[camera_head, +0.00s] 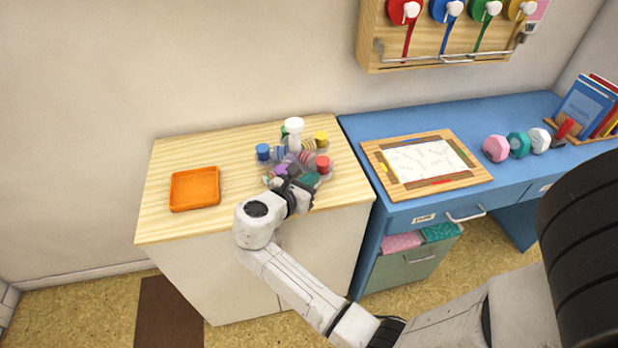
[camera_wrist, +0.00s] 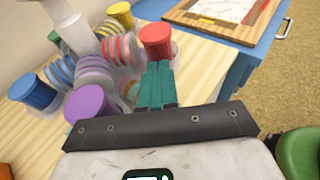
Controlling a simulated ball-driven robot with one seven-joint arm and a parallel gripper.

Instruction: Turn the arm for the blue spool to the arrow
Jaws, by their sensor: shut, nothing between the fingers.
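A carousel with a white post (camera_head: 294,128) stands on the wooden cabinet top. Around it are clear striped reels with coloured caps. The blue cap (camera_head: 263,151) is on its left side, and a blue-striped reel (camera_head: 280,153) is beside it. The wrist view shows the blue cap (camera_wrist: 32,91) at left. The red cap (camera_wrist: 155,40) and purple cap (camera_wrist: 90,106) are nearer my gripper. My gripper (camera_head: 312,178) is shut and empty, its teal fingers (camera_wrist: 157,68) just short of the red cap; contact is unclear. I cannot make out an arrow. Another blue spool (camera_head: 446,10) hangs on the wall rack.
An orange tray (camera_head: 195,188) sits left on the cabinet. A blue desk (camera_head: 480,125) at right holds a framed board (camera_head: 427,162), several coloured hexagonal pieces and books. A yellow cap (camera_head: 321,138) is on the carousel's far side. Free wood lies between tray and carousel.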

